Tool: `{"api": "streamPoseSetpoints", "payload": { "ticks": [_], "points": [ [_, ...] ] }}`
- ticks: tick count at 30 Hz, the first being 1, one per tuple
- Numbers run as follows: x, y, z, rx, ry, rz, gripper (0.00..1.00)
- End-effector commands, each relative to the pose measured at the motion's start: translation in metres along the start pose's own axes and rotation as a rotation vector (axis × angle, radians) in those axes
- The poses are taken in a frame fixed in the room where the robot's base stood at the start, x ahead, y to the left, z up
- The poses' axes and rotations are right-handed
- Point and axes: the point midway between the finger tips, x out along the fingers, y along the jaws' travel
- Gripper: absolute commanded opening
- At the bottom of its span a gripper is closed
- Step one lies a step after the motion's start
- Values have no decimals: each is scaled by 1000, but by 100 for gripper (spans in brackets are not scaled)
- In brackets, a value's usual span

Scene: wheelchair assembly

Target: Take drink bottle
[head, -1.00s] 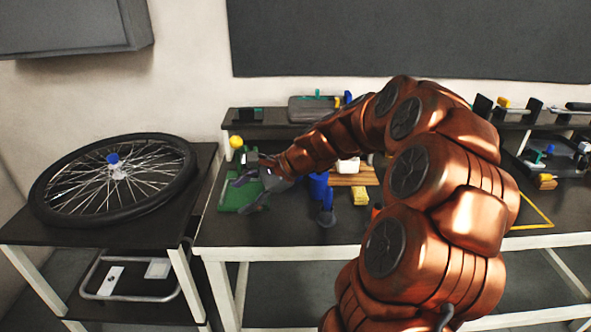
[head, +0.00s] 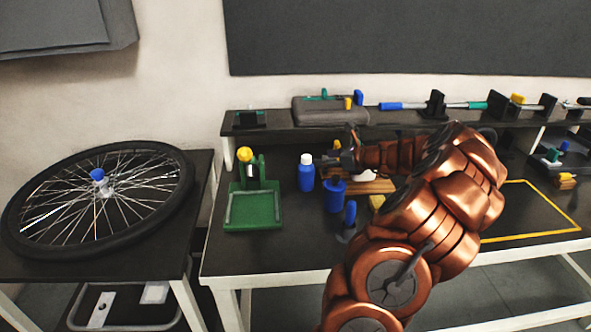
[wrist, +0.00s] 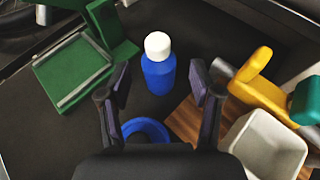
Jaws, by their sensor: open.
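The drink bottle (head: 306,174) is blue with a white cap and stands upright on the dark table, between the green stand and the blue cup. In the wrist view the bottle (wrist: 158,66) stands ahead of my gripper (wrist: 160,84), roughly centred between the two open fingers and apart from them. In the head view my gripper (head: 336,160) is just right of the bottle near its cap height; its fingers are small there. It holds nothing.
A green stand (head: 252,210) is left of the bottle. A blue cup (head: 336,197) is in front to the right, and shows under my gripper in the wrist view (wrist: 146,129). A wooden board (head: 372,187), a white container (wrist: 270,143) and a yellow-handled tool (wrist: 262,84) lie to the right.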

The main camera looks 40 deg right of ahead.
Motion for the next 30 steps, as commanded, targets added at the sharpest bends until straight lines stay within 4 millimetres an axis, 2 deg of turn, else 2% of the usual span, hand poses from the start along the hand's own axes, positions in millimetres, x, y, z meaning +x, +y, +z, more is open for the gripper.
{"api": "streamPoseSetpoints", "payload": {
  "ticks": [11, 21, 30],
  "points": [
    [28, -2, 0, 4, 1, -4, 64],
    [71, 2, 5, 3, 1, -3, 64],
    [76, 3, 5, 3, 1, -2, 64]
  ]
}}
